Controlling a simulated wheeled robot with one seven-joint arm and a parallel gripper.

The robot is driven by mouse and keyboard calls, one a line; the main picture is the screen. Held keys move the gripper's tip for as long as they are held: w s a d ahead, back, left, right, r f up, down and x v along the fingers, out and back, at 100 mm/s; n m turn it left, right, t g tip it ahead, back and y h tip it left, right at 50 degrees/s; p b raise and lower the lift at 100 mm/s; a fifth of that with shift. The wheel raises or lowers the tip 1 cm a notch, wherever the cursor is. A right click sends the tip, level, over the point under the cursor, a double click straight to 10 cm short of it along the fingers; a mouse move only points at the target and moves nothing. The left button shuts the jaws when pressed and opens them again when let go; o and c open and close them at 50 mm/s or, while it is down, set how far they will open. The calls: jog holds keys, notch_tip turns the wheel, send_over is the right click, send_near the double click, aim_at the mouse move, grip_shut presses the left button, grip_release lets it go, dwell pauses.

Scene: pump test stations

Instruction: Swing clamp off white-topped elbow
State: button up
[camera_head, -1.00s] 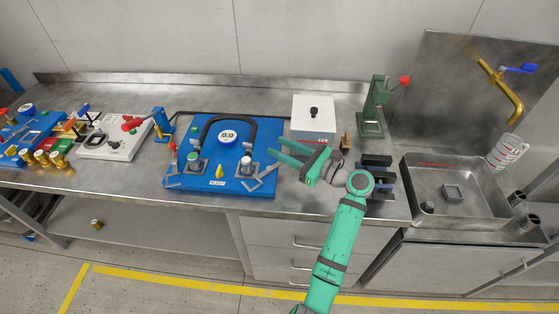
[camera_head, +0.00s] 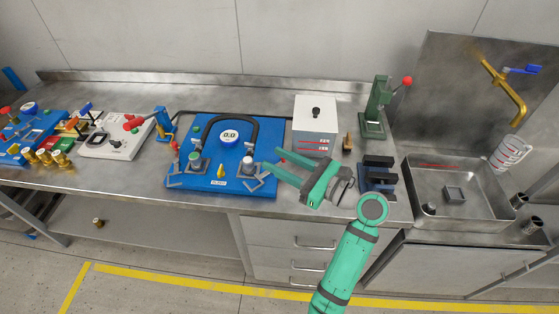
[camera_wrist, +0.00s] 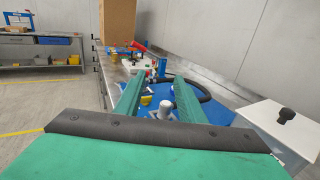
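A grey clamp piece (camera_head: 173,178) lies by the left elbow, and another grey clamp piece (camera_head: 264,178) lies by the right one. My gripper (camera_head: 272,158) is open and empty at the board's right edge, its fingers pointing toward the right elbow. In the wrist view, a pale-topped elbow (camera_wrist: 165,108) shows between and beyond the open fingers (camera_wrist: 158,78).
A black hose (camera_head: 247,121) arches over the gauge (camera_head: 228,136) on the board. A white box (camera_head: 315,115) stands behind my gripper, with a green press (camera_head: 373,120) farther right. Dark blocks (camera_head: 378,173) sit right of my gripper, before the sink (camera_head: 470,215).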

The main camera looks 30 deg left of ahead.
jog(key=shift+d, duration=0.1)
jog(key=c, duration=0.5)
jog(key=shift+w+d+f+t, duration=0.1)
jog(key=shift+w+f+t, duration=0.05)
jog(key=shift+f+t, duration=0.15)
grip_shut()
jog(key=d+f+n+t+h, duration=0.2)
jog(key=f+t, duration=0.1)
jog(key=f, duration=0.1)
jog(key=w+d+f+n+t+h, duration=0.1)
jog(key=d+f+n+t+h, duration=0.1)
jog(key=d+f+n+t, duration=0.1)
jog(key=w+d+f+n+t+h, duration=0.1)
jog(key=d+f+n+t+h, duration=0.1)
jog(key=f+t, duration=0.3)
jog(key=shift+d+f+n, duration=0.2)
jog(key=shift+d+n, duration=0.15)
jog(key=shift+n, duration=0.15)
jog(key=shift+d+f+n+t+h, duration=0.2)
jog(key=shift+d+n+t+h, duration=0.1)
jog(key=shift+d+n+t, duration=0.1)
jog(key=x, duration=1)
jog(key=shift+a, duration=0.8)
jog(key=shift+w+a, duration=0.1)
jog(key=shift+a, duration=1.05)
